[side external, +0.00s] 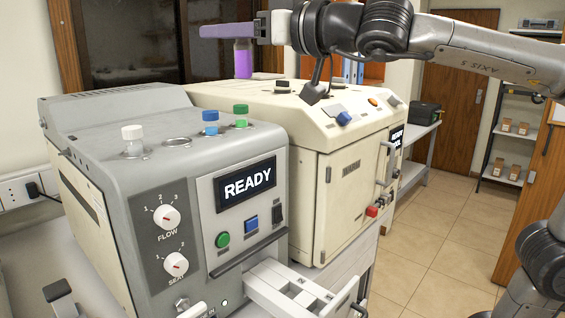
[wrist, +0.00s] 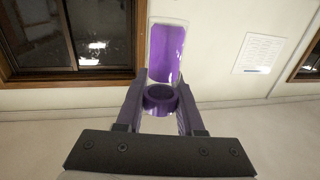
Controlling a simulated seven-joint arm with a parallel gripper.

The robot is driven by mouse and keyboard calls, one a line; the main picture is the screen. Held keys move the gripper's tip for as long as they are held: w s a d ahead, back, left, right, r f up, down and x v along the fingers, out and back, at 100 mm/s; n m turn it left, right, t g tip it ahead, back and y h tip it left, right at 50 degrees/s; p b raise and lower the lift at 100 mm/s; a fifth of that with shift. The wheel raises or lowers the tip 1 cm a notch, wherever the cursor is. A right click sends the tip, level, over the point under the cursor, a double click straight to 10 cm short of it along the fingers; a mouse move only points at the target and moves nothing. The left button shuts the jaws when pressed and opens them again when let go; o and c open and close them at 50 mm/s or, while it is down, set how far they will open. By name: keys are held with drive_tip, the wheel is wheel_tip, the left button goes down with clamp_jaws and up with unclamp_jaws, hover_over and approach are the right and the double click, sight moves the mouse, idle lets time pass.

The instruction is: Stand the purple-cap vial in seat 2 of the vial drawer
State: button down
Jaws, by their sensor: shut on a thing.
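The purple-cap vial (wrist: 167,52) is clear with purple contents. Its purple cap (wrist: 160,98) sits between the fingers of my gripper (wrist: 160,88), which is shut on it. In the side view my gripper (side external: 238,34) is high above the machines, and the vial (side external: 243,60) hangs below the fingers, roughly upright. A white drawer (side external: 277,292) is pulled out low at the front of the grey machine, well below and apart from the vial. Slots show in its top, but I cannot read seat numbers. The picture's bottom edge cuts off part of it.
The grey machine (side external: 95,120) shows READY. On its top stand white (side external: 132,133), blue (side external: 210,122) and green (side external: 240,115) capped vials and an empty ring (side external: 177,142). A cream machine (side external: 300,125) with raised knobs and a lever stands behind, beneath my arm.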

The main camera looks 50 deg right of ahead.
wheel_tip(320, 180, up, 4)
drive_tip(key=m+g+h, duration=0.8)
drive_tip(key=m+h, duration=0.5)
drive_tip(key=h, duration=0.5)
hover_over(293, 280)
wheel_tip(293, 280, down, 49)
drive_tip(key=shift+f, duration=0.15)
drive_tip(key=c, duration=0.5)
unclamp_jaws()
drive_tip(key=shift+a, duration=0.2)
drive_tip(key=v, duration=1.2)
drive_tip(key=shift+d+f, duration=0.1)
drive_tip(key=shift+f, duration=0.05)
